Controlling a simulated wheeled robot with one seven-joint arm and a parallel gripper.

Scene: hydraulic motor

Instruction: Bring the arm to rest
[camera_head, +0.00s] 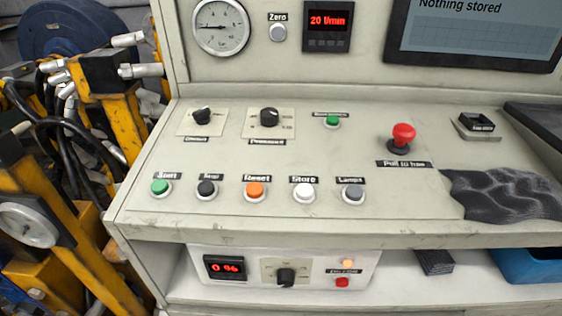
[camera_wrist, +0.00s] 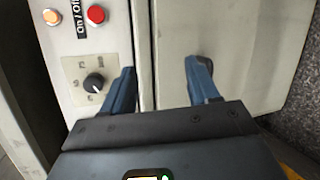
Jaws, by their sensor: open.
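My gripper (camera_wrist: 163,88) shows only in the wrist view. Its two blue fingers are apart, with nothing between them. Beyond the fingers is a bare grey-white panel. To their left in the wrist view is a control box (camera_wrist: 68,103) with a black knob (camera_wrist: 94,83), a red button (camera_wrist: 96,15) and a lit orange lamp (camera_wrist: 51,17). The left finger shows close to the edge of this box; I cannot tell whether it touches. The head view shows no part of my arm or gripper.
In the head view, the console (camera_head: 330,210) carries a row of buttons, two knobs and a red pull knob (camera_head: 403,136). Below it, the white control box (camera_head: 240,280) reads 0 %. A dark cloth (camera_head: 505,195) lies right. Yellow machinery (camera_head: 60,215) with hoses stands left.

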